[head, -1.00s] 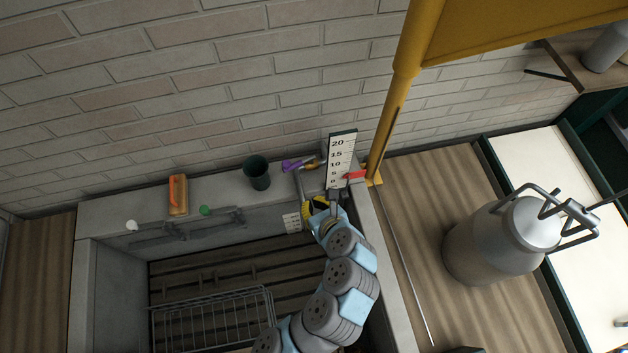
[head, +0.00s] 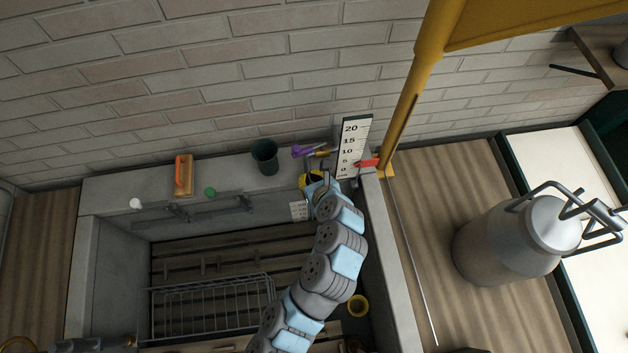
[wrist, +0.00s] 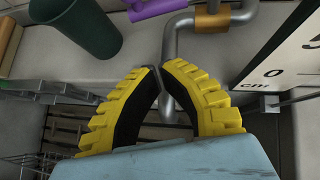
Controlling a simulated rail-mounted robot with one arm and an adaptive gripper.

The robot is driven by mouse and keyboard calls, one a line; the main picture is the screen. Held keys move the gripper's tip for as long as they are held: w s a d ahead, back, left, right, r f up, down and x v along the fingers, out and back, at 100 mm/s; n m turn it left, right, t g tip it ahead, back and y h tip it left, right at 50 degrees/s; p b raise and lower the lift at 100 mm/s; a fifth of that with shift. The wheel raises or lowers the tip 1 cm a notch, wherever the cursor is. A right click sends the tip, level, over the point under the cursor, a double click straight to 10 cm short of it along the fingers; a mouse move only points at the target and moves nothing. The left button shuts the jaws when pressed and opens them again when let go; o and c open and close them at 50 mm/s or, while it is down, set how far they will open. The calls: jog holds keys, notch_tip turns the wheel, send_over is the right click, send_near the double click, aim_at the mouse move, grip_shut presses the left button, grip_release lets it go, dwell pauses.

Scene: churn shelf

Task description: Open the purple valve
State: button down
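The purple valve handle (head: 303,151) sits near the wall on the sink's back ledge, just left of the white scale board. It also shows in the wrist view, cut off by the top edge (wrist: 155,8). An orange-brown fitting (wrist: 213,18) is beside it on a bent grey pipe (wrist: 181,40). My gripper (head: 312,181) is in front of and below the valve, apart from it. The pipe runs behind the tips.
The scale board (head: 353,146) and a red pointer (head: 367,162) stand close right of my gripper. A dark green cup (head: 265,157) is left of the valve. An orange brush (head: 184,175) lies farther left. A wire rack (head: 211,308) is in the basin. A milk churn (head: 515,240) stands right.

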aim_at(305, 163)
jog(key=shift+w+a+f, duration=0.15)
jog(key=shift+w+f, duration=0.1)
jog(key=shift+w, duration=0.2)
jog(key=shift+w+a+r+p, duration=0.1)
jog(key=shift+w+a+r, duration=0.1)
jog(key=shift+w, duration=0.35)
jog(key=shift+w+a+r+p, duration=0.1)
jog(key=shift+w+a+p, duration=0.1)
jog(key=shift+w, duration=0.4)
jog(key=shift+w+a+r+p, duration=0.1)
jog(key=shift+w+a, duration=0.1)
jog(key=shift+w, duration=0.35)
jog(key=shift+d+m+p, duration=0.15)
jog(key=shift+m+p, duration=0.15)
jog(key=shift+p, duration=0.35)
